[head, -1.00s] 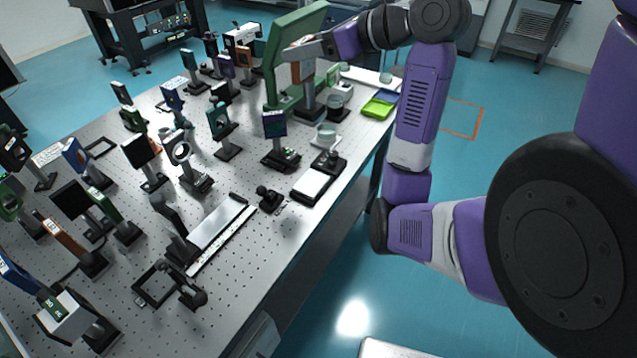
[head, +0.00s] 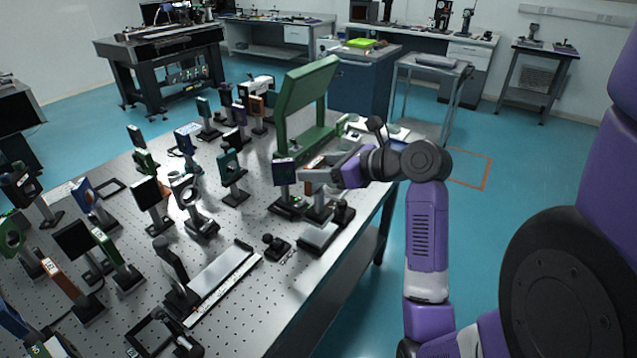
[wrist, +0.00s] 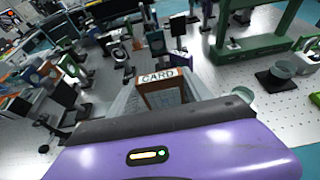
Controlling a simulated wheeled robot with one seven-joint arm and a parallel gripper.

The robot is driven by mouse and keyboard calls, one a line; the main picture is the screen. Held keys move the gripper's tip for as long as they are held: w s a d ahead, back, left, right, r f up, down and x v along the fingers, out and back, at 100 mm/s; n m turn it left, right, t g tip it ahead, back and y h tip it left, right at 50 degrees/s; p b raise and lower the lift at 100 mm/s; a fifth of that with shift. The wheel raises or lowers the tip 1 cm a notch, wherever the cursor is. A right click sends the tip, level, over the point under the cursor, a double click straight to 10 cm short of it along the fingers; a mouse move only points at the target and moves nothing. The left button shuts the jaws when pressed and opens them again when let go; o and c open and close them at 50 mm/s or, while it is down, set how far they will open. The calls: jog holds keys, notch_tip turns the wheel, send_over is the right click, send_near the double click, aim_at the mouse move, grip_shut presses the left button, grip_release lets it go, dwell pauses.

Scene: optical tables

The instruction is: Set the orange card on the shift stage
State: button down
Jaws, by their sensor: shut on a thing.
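My gripper (head: 318,177) is shut on the orange card (wrist: 160,93), which has a white strip reading "CARD" on its top edge. In the head view the orange card (head: 314,180) is partly hidden by the gripper's fingers. It is held upright, just right of a dark purple-framed plate (head: 285,172) on a black post. A low black stage with a pale top plate (head: 319,236) is below and near the gripper at the table's right edge. No label shows that it is the shift stage. Whether the card touches anything below is hidden.
A tall green frame (head: 307,75) stands behind my gripper. Many post-mounted optics crowd the left of the perforated table (head: 240,285). A long pale rail (head: 222,284) and a small black knob (head: 276,245) lie in front.

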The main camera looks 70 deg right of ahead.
aim_at(319, 191)
jog(key=shift+f, duration=1.95)
jog(key=shift+c, duration=2.2)
grip_release()
jog(key=shift+f, duration=0.2)
jog(key=shift+r, duration=0.1)
